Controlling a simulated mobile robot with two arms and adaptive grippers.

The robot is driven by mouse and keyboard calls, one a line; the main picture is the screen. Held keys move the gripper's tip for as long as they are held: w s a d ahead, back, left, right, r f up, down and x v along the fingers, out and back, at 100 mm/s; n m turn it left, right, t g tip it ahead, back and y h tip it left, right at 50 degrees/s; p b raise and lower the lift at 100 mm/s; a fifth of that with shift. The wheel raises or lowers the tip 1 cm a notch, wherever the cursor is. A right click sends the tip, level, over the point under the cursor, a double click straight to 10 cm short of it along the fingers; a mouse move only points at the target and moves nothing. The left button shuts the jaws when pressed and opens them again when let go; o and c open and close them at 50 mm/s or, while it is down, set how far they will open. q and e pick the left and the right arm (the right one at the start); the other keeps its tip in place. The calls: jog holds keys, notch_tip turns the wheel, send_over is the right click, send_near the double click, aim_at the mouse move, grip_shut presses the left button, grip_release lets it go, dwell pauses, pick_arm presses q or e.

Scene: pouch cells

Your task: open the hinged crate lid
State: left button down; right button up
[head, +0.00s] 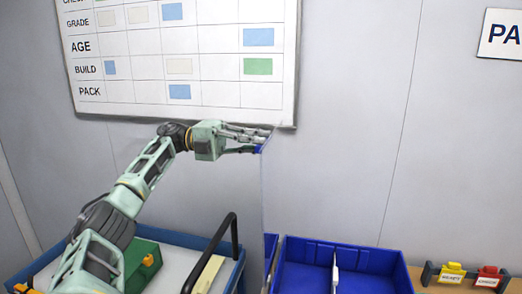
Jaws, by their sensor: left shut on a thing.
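My left gripper (261,141) is raised in the middle of the head view, just below the wall board. It is shut on a small blue piece at the top corner of a clear panel. This panel looks like the crate lid (263,205); it stands roughly upright, and its right edge shows as a thin pale line running down from the fingers. The blue crate (402,272) is at the bottom centre-right, its inside visible from above. The lid's hinge is not clearly visible. My right gripper is not in view.
A blue-rimmed cart or tray (213,262) with a black handle (233,226) and a green box (143,262) lies left of the crate. A small rack with a yellow tag (453,270) and a red tag (490,275) stands right of it. A white wall board (288,112) hangs behind my gripper.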

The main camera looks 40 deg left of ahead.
pick_arm(q)
jog(key=shift+s+a, duration=0.15)
jog(key=shift+a, duration=0.1)
jog(key=c, duration=1.7)
grip_release()
jog(key=shift+v, duration=3.65)
jog(key=shift+f, duration=0.1)
